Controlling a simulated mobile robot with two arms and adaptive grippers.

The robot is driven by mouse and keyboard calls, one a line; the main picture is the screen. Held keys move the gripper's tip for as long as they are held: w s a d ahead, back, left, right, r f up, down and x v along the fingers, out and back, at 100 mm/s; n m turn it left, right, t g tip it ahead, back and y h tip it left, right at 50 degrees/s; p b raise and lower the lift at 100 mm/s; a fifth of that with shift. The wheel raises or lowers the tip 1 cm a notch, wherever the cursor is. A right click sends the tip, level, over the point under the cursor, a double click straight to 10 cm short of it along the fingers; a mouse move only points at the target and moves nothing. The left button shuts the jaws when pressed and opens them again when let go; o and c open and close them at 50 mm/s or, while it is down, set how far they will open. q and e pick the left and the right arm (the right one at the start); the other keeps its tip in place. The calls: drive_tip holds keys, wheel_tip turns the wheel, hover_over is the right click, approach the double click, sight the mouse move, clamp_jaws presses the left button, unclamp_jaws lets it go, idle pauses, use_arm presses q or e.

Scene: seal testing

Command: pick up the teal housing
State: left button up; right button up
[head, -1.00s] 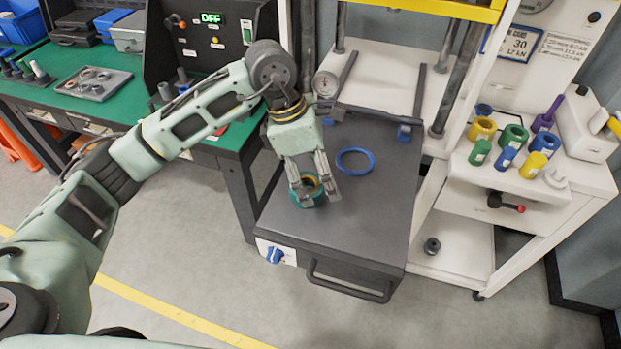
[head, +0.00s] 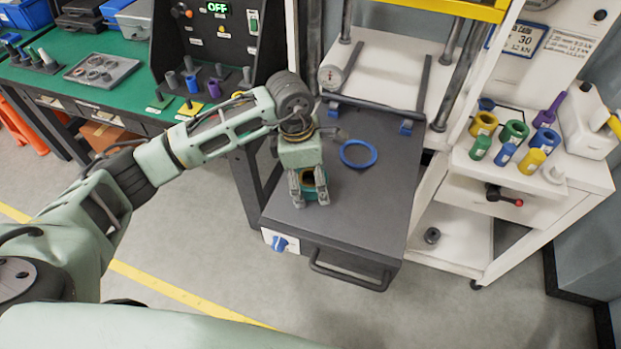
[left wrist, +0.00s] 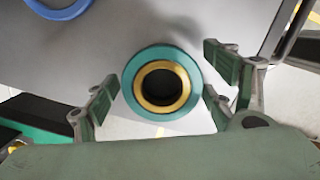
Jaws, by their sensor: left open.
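The teal housing (left wrist: 131,77) is a round teal ring with a yellow-gold inner ring and a dark bore. It stands on the dark grey cart top (head: 345,225), near its left edge. My left gripper (head: 310,203) is over it, pointing down. In the left wrist view the open fingers of the left gripper (left wrist: 158,95) lie on either side of the housing. The right finger is very near its rim, and I cannot tell whether it touches. In the head view the fingers hide part of the housing (head: 308,179). My right gripper is not in view.
A blue ring (head: 373,160) lies on the cart top behind and right of the gripper. A white press frame (head: 385,75) rises behind. A white side shelf (head: 555,185) holds several coloured parts. A green bench (head: 130,60) is at the left. The cart's front right is clear.

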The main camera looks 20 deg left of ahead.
use_arm(q)
drive_tip(key=shift+c, duration=0.3)
drive_tip(key=c, duration=1.3)
drive_tip(key=shift+c, duration=0.2)
drive_tip(key=shift+r, duration=0.15)
